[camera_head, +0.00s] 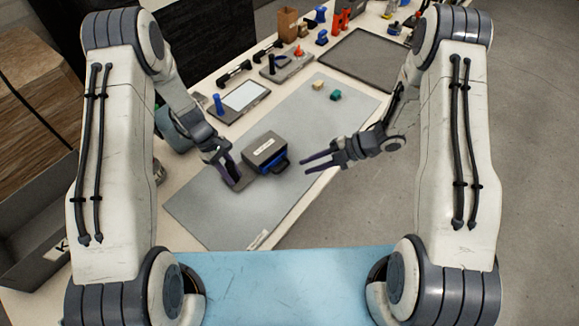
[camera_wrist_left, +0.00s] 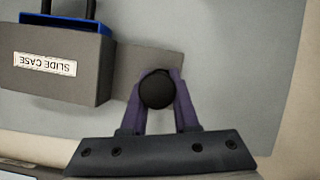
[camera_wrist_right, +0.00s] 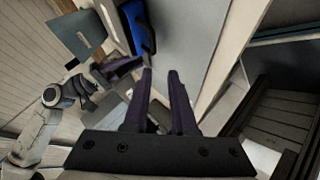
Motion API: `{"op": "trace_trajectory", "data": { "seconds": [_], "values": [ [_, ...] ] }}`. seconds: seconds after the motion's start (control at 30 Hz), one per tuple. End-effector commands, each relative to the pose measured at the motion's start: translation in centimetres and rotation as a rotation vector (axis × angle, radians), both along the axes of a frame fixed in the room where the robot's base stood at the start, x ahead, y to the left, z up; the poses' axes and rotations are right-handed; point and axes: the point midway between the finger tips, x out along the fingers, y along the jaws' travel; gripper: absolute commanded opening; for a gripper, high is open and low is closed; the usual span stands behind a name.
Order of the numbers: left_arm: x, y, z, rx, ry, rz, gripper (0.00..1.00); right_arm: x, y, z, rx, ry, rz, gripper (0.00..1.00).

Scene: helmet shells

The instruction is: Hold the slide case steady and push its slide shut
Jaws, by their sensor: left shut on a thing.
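The slide case (camera_head: 264,150) is a dark grey box with a label reading SLIDE CASE, standing on the grey mat. Its blue slide (camera_head: 274,167) sticks partly out of the side facing right, with a black handle (camera_head: 281,164) on it. In the left wrist view the case (camera_wrist_left: 60,75) has a flat grey base plate with a round black knob (camera_wrist_left: 157,90). My left gripper (camera_head: 238,181) is shut on that knob. My right gripper (camera_head: 305,165) is open and empty, to the right of the handle and apart from it. Its fingers also show in the right wrist view (camera_wrist_right: 160,95).
The grey mat (camera_head: 205,205) is clear around the case. Small yellow (camera_head: 318,85) and green (camera_head: 336,95) blocks lie farther back on it. A framed panel (camera_head: 243,97), tools and a dark tray (camera_head: 365,60) line the table's back.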

Motion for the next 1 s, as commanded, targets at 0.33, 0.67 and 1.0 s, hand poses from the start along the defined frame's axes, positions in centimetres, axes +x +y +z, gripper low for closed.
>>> {"op": "trace_trajectory", "data": {
  "seconds": [0.33, 0.67, 1.0],
  "values": [
    [0.0, 0.0, 0.0, 0.000, 0.000, 0.000, 0.00, -1.9, -2.9, -2.8, 0.254, -0.403, -0.047, 0.25],
    [0.0, 0.0, 0.0, 0.000, 0.000, 0.000, 0.00, -1.9, -3.4, -3.4, 0.281, -0.575, -0.091, 0.25],
    [0.0, 0.0, 0.0, -0.001, 0.001, 0.000, 0.00, 0.4, 2.3, -4.8, 0.281, -0.574, -0.084, 0.25]
  ]
}}
